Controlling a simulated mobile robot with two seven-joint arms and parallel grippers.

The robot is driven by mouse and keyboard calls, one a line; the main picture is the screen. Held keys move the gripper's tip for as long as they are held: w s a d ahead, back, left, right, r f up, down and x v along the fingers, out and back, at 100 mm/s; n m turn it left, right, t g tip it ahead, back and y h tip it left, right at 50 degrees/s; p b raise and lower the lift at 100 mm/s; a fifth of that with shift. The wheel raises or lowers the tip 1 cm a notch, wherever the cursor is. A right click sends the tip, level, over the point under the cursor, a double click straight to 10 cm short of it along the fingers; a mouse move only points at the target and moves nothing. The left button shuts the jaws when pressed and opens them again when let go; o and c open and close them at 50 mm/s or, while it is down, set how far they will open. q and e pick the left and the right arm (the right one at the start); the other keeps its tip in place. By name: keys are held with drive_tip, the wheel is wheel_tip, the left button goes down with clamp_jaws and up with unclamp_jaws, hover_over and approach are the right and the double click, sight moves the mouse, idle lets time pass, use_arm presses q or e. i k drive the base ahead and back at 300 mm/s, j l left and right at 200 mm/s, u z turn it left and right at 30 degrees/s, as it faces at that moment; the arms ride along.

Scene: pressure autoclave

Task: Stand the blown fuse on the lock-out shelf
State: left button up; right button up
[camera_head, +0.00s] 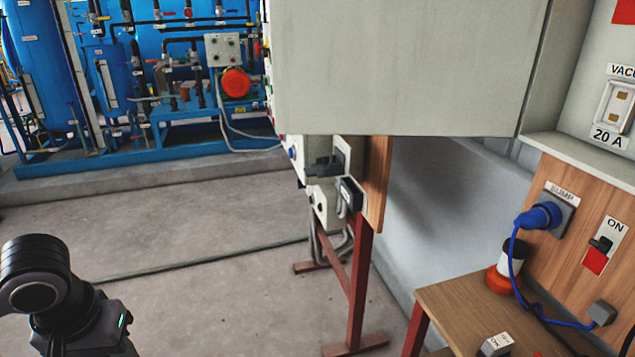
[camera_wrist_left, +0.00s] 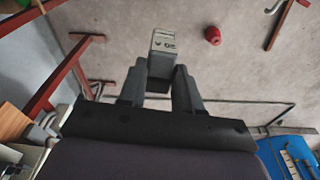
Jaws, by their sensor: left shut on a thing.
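My left gripper (camera_wrist_left: 162,75) is shut on a pale grey block-shaped fuse (camera_wrist_left: 163,43) in the left wrist view. The fuse has dark marking that looks like "20 A" and sticks out beyond the fingertips, with bare floor behind it. In the head view my left arm is at the lower left; its fingers and the fuse do not show there. My right gripper is in neither view. No shelf is labelled as the lock-out shelf; a wooden shelf (camera_head: 447,296) stands at the lower right. A small grey block marked "OK" (camera_head: 497,345) lies on it.
A large grey cabinet (camera_head: 400,70) overhangs the middle. A fuse holder marked "20 A" (camera_head: 615,108) shows brass contacts at the right. A blue plug (camera_head: 540,215) and its cable hang by the shelf. A red object (camera_wrist_left: 212,35) is on the floor.

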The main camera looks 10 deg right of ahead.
sight(462, 316)
drive_tip(key=i+j+z, duration=0.25)
drive_tip(key=j, duration=0.3)
drive_tip(key=i+z, duration=0.1)
drive_tip(key=z, duration=1.9)
